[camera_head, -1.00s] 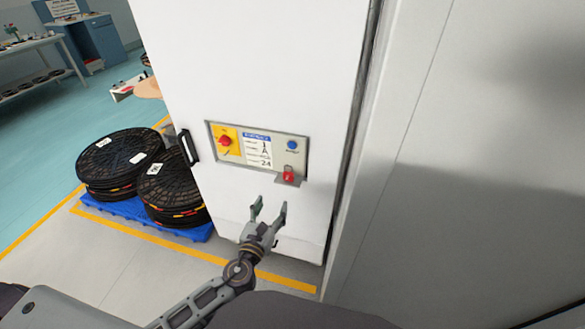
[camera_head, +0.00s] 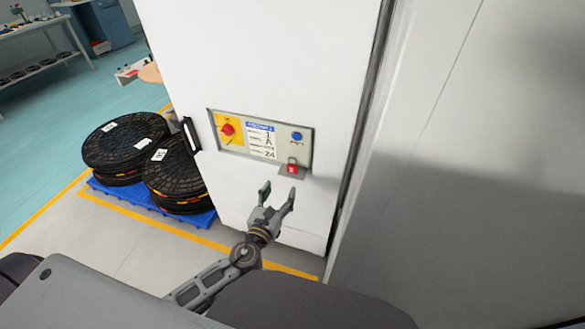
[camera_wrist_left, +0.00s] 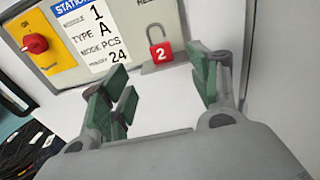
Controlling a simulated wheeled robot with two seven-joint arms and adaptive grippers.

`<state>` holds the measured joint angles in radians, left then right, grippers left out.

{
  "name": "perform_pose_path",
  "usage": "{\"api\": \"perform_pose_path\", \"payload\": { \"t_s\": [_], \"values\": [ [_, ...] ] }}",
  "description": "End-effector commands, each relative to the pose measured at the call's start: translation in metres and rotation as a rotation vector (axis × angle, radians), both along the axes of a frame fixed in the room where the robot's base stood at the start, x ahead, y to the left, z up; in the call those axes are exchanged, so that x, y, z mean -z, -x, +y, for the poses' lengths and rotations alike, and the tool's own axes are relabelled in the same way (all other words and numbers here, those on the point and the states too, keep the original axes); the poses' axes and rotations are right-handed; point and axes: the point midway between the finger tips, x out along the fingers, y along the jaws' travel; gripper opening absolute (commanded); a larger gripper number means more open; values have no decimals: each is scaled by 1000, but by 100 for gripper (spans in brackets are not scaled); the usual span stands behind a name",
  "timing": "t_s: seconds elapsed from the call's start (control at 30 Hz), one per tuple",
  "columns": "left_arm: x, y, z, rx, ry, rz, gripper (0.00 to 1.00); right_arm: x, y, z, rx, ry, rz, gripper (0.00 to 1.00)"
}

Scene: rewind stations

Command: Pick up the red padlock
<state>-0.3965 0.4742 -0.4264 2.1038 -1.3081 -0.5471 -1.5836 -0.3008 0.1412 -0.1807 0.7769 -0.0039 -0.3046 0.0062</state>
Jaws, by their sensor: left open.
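The red padlock (camera_head: 292,169) sits on a small grey ledge (camera_head: 285,174) at the lower right of the station panel. In the left wrist view the padlock (camera_wrist_left: 161,52) shows a white "2" and a grey shackle standing upright that looks open. My left gripper (camera_head: 278,196) is open and empty, below the padlock in the head view. In the left wrist view its green-padded fingers (camera_wrist_left: 160,85) are spread, with the padlock beyond them and between their tips, apart from them. My right gripper is not in view.
The panel (camera_head: 309,150) on the white cabinet (camera_head: 250,60) has a red knob (camera_head: 227,129), a blue button (camera_head: 297,136) and a label (camera_head: 262,141). Black reels (camera_head: 125,150) stand on a blue pallet (camera_head: 140,204) to the left. A grey wall (camera_head: 480,180) stands at the right.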

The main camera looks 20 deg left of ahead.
Motion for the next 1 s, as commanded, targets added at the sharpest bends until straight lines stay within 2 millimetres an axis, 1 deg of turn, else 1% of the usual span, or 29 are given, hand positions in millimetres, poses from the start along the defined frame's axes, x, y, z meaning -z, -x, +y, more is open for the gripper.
{"api": "perform_pose_path", "payload": {
  "t_s": [0.5, 0.8, 1.0],
  "values": [
    [2, -41, -1, 0, 0, -1, 61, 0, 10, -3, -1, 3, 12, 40],
    [3, -66, -2, -1, 0, 0, 61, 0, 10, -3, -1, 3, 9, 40],
    [4, -77, -3, 0, 0, 0, 61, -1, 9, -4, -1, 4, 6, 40]
  ]
}}
